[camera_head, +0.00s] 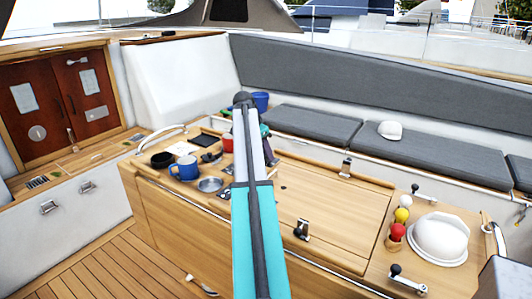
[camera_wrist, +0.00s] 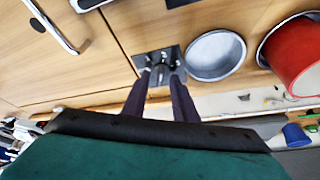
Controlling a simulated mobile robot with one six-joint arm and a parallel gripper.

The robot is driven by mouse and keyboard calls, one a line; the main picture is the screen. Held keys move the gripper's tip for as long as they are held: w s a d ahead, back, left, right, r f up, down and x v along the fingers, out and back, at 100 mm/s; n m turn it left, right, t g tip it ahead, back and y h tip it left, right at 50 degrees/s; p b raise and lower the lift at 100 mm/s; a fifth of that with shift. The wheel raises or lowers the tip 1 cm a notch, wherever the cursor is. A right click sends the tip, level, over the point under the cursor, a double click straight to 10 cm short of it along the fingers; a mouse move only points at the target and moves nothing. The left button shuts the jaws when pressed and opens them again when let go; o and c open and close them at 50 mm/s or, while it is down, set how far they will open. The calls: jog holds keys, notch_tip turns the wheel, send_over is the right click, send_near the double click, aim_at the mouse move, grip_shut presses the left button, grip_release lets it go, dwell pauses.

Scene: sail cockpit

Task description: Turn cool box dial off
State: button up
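A small dark metal plate with a raised grey knob (camera_wrist: 160,74), which looks like the dial, is set on the wooden top in the wrist view. My gripper (camera_wrist: 161,80) reaches over it with two dark fingers apart, one on each side of the knob. I cannot tell whether the fingertips touch it. The dial's markings and setting are too small to read. In the head view my arm hides my fingertips, and a small dark fitting (camera_head: 224,195) shows just left of the arm.
A round metal dish (camera_wrist: 215,55) is close beside the plate, with a red mug (camera_wrist: 295,58) further right. A blue mug (camera_head: 184,168) and black cup (camera_head: 162,160) stand left on the top. A metal rail (camera_wrist: 52,28) and latch (camera_head: 302,230) stick out. The right-hand lid is mostly clear.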

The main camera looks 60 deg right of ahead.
jog(key=shift+c, duration=0.5)
grip_shut()
jog(key=shift+a+n, duration=0.1)
jog(key=shift+n, duration=0.3)
jog(key=n, duration=0.1)
jog(key=n+t, duration=0.1)
jog(key=n+p, duration=0.1)
jog(key=n, duration=0.1)
jog(key=shift+s+t, duration=0.25)
jog(key=shift+t, duration=0.15)
jog(key=n+t, duration=0.1)
jog(key=n, duration=0.1)
jog(key=n+p, duration=0.1)
jog(key=n, duration=0.1)
jog(key=shift+s+n+t, duration=0.15)
jog(key=shift+n+t, duration=0.25)
jog(key=n, duration=0.2)
jog(key=n+t, duration=0.1)
jog(key=n+y+p, duration=0.1)
jog(key=n, duration=0.1)
jog(key=shift+s+d+n+t, duration=0.1)
jog(key=shift+d+n+t, duration=0.2)
jog(key=shift+t, duration=0.1)
jog(key=shift+n+t+y, duration=0.4)
jog(key=shift+n+y, duration=0.5)
jog(key=shift+n, duration=1.6)
jog(key=shift+s, duration=0.1)
